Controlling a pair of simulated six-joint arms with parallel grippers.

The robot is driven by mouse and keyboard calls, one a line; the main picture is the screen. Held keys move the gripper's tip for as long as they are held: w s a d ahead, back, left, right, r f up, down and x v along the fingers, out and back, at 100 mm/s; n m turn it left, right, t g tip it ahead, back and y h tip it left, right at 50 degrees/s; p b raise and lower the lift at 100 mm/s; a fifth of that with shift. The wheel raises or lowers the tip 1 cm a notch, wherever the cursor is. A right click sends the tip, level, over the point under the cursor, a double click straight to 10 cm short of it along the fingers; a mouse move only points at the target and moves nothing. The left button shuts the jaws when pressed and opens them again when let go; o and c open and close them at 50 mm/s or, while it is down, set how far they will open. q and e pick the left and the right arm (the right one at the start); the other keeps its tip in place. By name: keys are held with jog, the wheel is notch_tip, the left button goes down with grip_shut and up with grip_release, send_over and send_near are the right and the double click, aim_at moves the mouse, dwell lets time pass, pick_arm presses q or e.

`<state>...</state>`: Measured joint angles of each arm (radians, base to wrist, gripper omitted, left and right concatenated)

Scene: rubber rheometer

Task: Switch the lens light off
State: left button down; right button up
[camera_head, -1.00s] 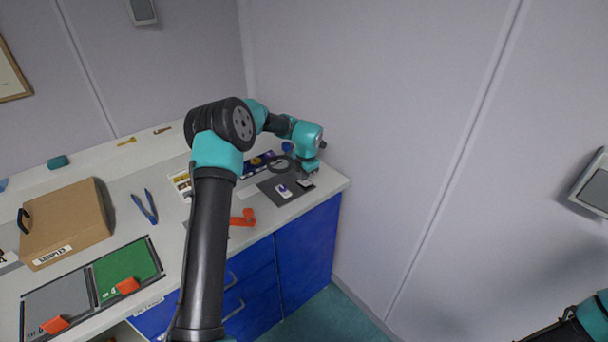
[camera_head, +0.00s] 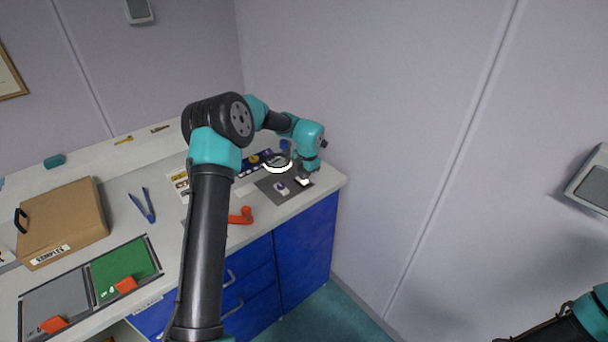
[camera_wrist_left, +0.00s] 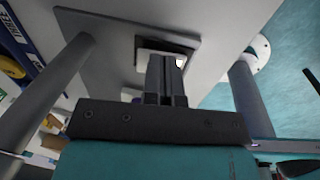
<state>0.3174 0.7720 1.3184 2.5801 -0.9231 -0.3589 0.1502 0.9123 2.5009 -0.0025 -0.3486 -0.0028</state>
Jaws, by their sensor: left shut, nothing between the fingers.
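The round magnifier lens (camera_head: 277,163) stands over the bench near the wall, and its ring glows white. Below it a dark grey base plate (camera_head: 268,186) carries two small pale switches. One switch (camera_head: 282,188) with a dark blue spot is in the open. The other switch (camera_head: 303,181) is right under my left gripper (camera_head: 306,174). In the left wrist view the shut, empty fingertips (camera_wrist_left: 166,64) are over this switch (camera_wrist_left: 150,47), partly hiding it. I cannot tell whether they touch it. My right gripper is out of view.
An orange-red handle (camera_head: 241,215), blue tongs (camera_head: 142,205), a brown case (camera_head: 62,222) and a green mat (camera_head: 125,268) lie left of the plate. The bench ends close to the right of the plate, above blue cabinets (camera_head: 305,250).

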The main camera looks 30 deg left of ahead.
pick_arm(q)
jog(key=shift+r, duration=0.1)
notch_tip(320, 180, up, 14)
jog(key=d, duration=0.1)
jog(key=shift+s+d, duration=0.35)
jog(key=shift+d, duration=0.05)
jog(key=shift+w+a, duration=0.15)
jog(key=shift+a, duration=0.5)
jog(key=shift+f, duration=0.25)
send_near(308, 183)
jog(key=a+f, duration=0.1)
jog(key=f, duration=0.1)
jog(key=w+a+f, duration=0.1)
jog(key=a+f, duration=0.2)
jog(key=f, duration=0.2)
jog(key=shift+w+a, duration=0.3)
jog(key=shift+a, duration=0.1)
